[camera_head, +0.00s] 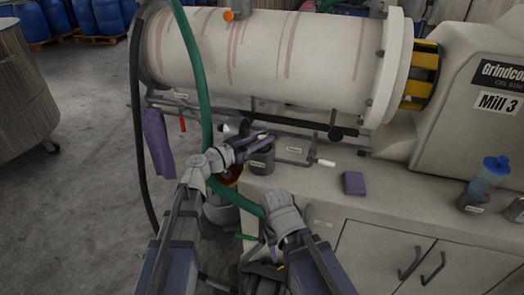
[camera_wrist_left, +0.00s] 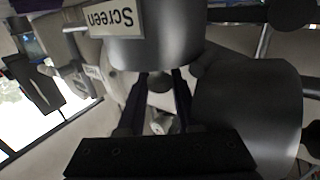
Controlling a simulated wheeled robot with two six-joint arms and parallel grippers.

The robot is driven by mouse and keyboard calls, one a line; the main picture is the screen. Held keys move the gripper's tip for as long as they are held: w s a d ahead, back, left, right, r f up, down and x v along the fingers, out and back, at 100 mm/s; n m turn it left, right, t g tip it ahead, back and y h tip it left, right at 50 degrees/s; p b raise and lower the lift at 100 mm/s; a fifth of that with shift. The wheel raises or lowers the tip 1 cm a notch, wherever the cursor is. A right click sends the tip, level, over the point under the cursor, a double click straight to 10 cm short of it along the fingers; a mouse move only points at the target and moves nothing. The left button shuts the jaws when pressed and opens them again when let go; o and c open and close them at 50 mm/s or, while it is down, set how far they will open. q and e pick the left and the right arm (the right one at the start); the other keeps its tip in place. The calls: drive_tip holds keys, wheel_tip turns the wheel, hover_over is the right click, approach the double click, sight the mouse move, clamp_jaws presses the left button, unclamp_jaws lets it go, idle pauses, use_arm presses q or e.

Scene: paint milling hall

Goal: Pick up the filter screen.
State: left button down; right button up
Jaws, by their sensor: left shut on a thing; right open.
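The filter screen (camera_head: 262,159) is a dark grey cup-like cylinder with a small pale label, at the near left end of the bench top. In the left wrist view it is the grey cylinder (camera_wrist_left: 160,35) labelled "Screen". My left gripper (camera_head: 265,138) is at its upper part, with purple fingers shut on it. In the left wrist view a small round knob shows between the fingertips. I cannot tell if the screen is clear of its support. My right gripper (camera_head: 262,255) is open, pointing down at the bench's near left side, partly hidden by its wrist.
The large mill drum (camera_head: 270,55) lies just behind, with pipes and valve handles below it. A green hose (camera_head: 194,60) hangs at the left. The bench middle is mostly free.

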use_arm(q)
drive_tip(key=shift+r, duration=0.1)
wheel_tip(320, 180, up, 10)
drive_tip(key=p, duration=1)
